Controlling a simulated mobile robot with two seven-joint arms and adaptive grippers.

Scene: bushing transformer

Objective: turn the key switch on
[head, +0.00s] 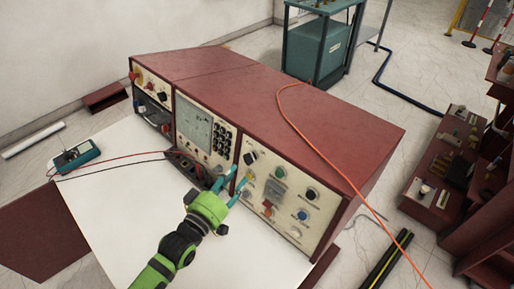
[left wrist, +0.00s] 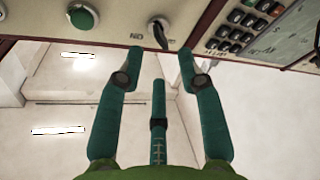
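A dark red control cabinet (head: 330,120) with a cream front panel stands on a white table. The dark switch (head: 250,158) sits on the panel, right of a black keypad. In the left wrist view, the switch (left wrist: 158,32) has a black lever-like part on a pale round base beside an upside-down label that seems to read ON. My left gripper (head: 240,174) is close to the panel just below the switch. In the left wrist view the gripper (left wrist: 160,58) has its teal fingers spread and empty, with the switch beyond the gap. My right gripper is out of view.
A teal multimeter (head: 77,157) with red and black leads lies on the white table (head: 110,215) at left. An orange cable (head: 310,133) runs over the cabinet top. Several buttons and knobs (head: 312,194) crowd the panel to the right. The table left of my arm is mostly clear.

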